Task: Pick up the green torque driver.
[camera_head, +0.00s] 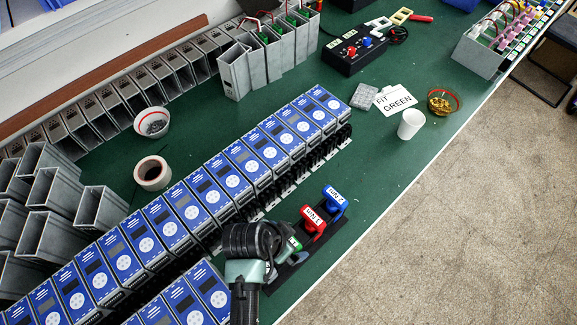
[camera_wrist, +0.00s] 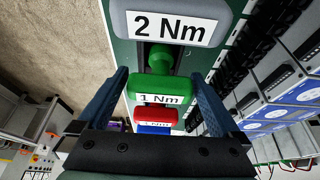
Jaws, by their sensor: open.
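The green torque driver (camera_wrist: 160,88), labelled 1 Nm, shows in the wrist view between the two blue fingers of my gripper (camera_wrist: 158,78). My gripper is open, with a finger to either side of the driver; I cannot tell whether either touches it. In the head view a small part of the green driver (camera_head: 294,243) shows beside my dark wrist, and the rest is hidden. A red driver (camera_head: 313,221) and a blue driver (camera_head: 336,200) stand in the same row, farther up the bench. A grey driver labelled 2 Nm (camera_wrist: 168,28) is close on the other side.
Long rows of blue-faced units (camera_head: 205,190) run beside the drivers on the left. The green bench (camera_head: 370,170) is clear to the upper right, up to a white cup (camera_head: 411,124) and a FIT GREEN card (camera_head: 395,100). The bench edge drops to the floor (camera_head: 470,230) at right.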

